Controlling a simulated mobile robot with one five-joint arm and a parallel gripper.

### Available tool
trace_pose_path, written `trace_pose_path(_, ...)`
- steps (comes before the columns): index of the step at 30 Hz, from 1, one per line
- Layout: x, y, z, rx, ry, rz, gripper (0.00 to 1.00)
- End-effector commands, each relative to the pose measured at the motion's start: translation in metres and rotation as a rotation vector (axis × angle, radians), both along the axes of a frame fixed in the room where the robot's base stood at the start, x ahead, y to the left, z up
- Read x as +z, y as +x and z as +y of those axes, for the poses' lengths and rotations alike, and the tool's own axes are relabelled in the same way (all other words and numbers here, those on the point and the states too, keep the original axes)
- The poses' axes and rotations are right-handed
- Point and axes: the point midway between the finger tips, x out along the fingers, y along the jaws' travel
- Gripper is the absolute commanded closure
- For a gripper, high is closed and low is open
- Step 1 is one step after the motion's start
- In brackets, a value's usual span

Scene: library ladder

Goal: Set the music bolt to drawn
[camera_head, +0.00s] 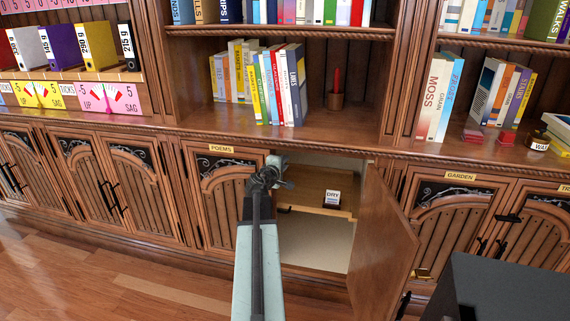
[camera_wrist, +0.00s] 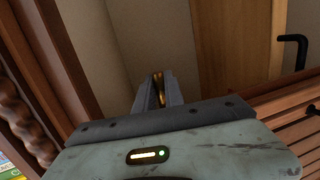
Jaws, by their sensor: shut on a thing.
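My gripper (camera_head: 268,174) is at the upper left of an open cupboard, by the edge of the neighbouring POEMS door. In the wrist view my gripper's fingers (camera_wrist: 158,90) are close together on a narrow brass-coloured piece (camera_wrist: 158,88), likely the music bolt. Most of that piece is hidden between the fingers. In the head view my wrist and arm cover it, so its position cannot be told. No label reading MUSIC can be made out.
The cupboard's door (camera_head: 385,245) stands open to the right. Inside are a wooden board (camera_head: 315,190) and a DRY card (camera_head: 332,197). The POEMS door (camera_head: 225,195) is closed to the left. A dark box-shaped surface (camera_head: 515,285) fills the lower right. Bare floor (camera_head: 120,275) lies lower left.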

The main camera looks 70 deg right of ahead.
Motion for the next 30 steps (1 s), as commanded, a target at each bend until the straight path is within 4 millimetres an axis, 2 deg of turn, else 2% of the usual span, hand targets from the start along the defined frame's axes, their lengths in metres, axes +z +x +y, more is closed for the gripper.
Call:
trace_pose_path(18, -0.001, -0.001, 0.000, -0.001, 0.000, 0.000, 1.00)
trace_pose_path(26, -0.029, -0.001, 0.000, -0.001, 0.000, -0.001, 1.00)
trace_pose_path(30, -0.027, -0.002, 0.000, -0.003, 0.002, -0.001, 1.00)
